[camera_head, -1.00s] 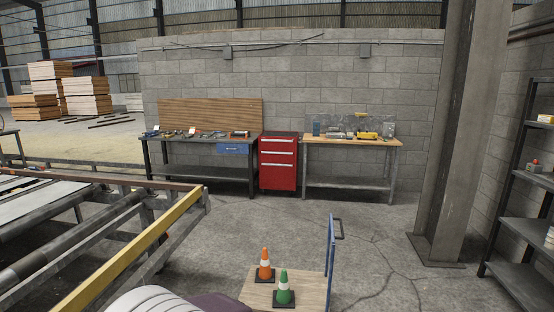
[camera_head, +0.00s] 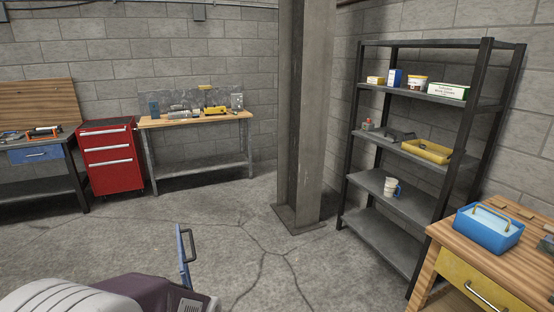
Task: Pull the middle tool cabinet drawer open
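The red tool cabinet (camera_head: 111,160) stands against the block wall at the left of the head view, between two workbenches. It has several stacked drawers with light bar handles. The middle drawer (camera_head: 109,154) looks shut, flush with the ones above and below. Neither of my grippers shows in the view.
A steel column (camera_head: 304,120) stands right of the cabinet. A dark shelf rack (camera_head: 378,181) and a wooden workbench (camera_head: 455,247) with a blue tote (camera_head: 488,230) fill the right. The cracked concrete floor (camera_head: 120,230) before the cabinet is open.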

